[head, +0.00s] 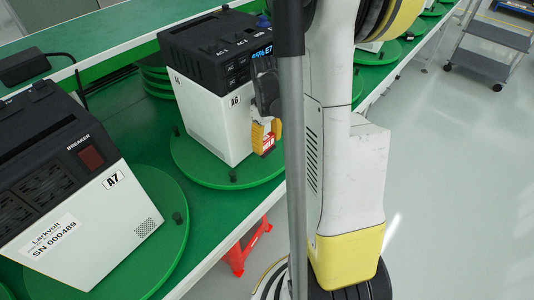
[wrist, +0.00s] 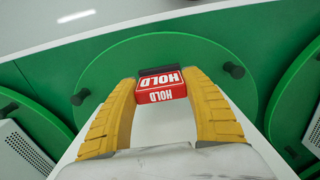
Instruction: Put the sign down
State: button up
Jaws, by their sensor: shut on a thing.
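The sign is a small red block with white HOLD lettering and a dark edge; it shows in the middle of the wrist view (wrist: 165,92). My gripper (wrist: 163,97) has its two yellow fingers on either side of the sign, shut on it. In the head view my gripper (head: 266,136) is beside the right side of the white and black unit A6 (head: 213,122), with a bit of red sign at the fingertips. The sign is over the green turntable (wrist: 130,57) under that unit. I cannot tell whether it touches the disc.
Unit A7 (head: 85,215), white with a black top, stands on another green turntable (head: 165,200) at the left. Small black knobs (wrist: 233,70) stick up from the disc near the sign. A grey step cart (head: 490,45) stands on open floor at the far right.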

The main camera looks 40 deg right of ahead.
aim_at(267, 149)
notch_tip(267, 149, down, 4)
jog(key=shift+f+b, duration=0.1)
jog(key=shift+b, duration=0.7)
jog(key=o, duration=0.8)
jog(key=shift+f, duration=0.1)
jog(key=o, duration=0.4)
notch_tip(267, 149, up, 12)
jog(key=p, duration=0.5)
jog(key=shift+r, duration=0.25)
